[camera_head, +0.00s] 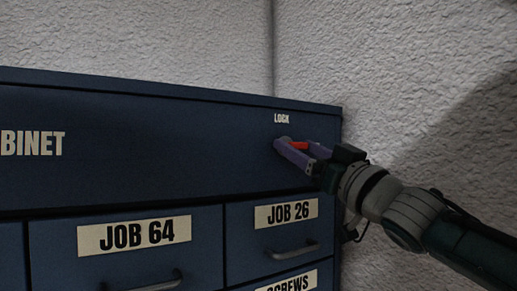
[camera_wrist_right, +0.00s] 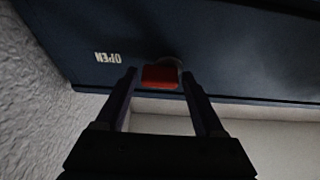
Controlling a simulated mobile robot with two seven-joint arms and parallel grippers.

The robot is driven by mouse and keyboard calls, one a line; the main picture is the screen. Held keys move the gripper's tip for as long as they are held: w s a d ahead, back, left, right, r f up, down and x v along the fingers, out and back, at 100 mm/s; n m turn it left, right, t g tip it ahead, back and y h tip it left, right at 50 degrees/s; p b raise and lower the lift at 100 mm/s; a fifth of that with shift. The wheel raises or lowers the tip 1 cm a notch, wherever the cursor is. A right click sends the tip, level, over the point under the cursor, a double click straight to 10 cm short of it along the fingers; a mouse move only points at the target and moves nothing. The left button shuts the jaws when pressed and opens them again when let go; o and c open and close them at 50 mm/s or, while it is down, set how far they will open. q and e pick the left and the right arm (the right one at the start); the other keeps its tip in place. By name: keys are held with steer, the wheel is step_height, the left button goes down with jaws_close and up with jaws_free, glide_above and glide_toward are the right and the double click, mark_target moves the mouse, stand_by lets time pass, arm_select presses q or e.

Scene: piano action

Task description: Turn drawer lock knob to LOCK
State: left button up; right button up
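The drawer lock knob has a red grip (camera_head: 299,146) and sits at the upper right of the blue cabinet front, below the white LOCK label (camera_head: 281,118). In the right wrist view the red knob (camera_wrist_right: 160,77) stands on a round pale base, with an OPEN label (camera_wrist_right: 108,57) to its left, upside down. My right gripper (camera_head: 293,144) has its two purple fingers around the knob. In the wrist view the fingers (camera_wrist_right: 159,74) are open, one on each side of the knob, with narrow gaps visible. My left gripper is in neither view.
The blue cabinet (camera_head: 150,140) has drawers labelled JOB 64 (camera_head: 134,235) and JOB 26 (camera_head: 286,212), with bar handles (camera_head: 293,250) sticking out below the knob. A rough white wall (camera_head: 400,60) stands behind and to the right of the cabinet.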

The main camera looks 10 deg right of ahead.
steer(key=shift+d, duration=0.1)
steer(key=c, duration=1)
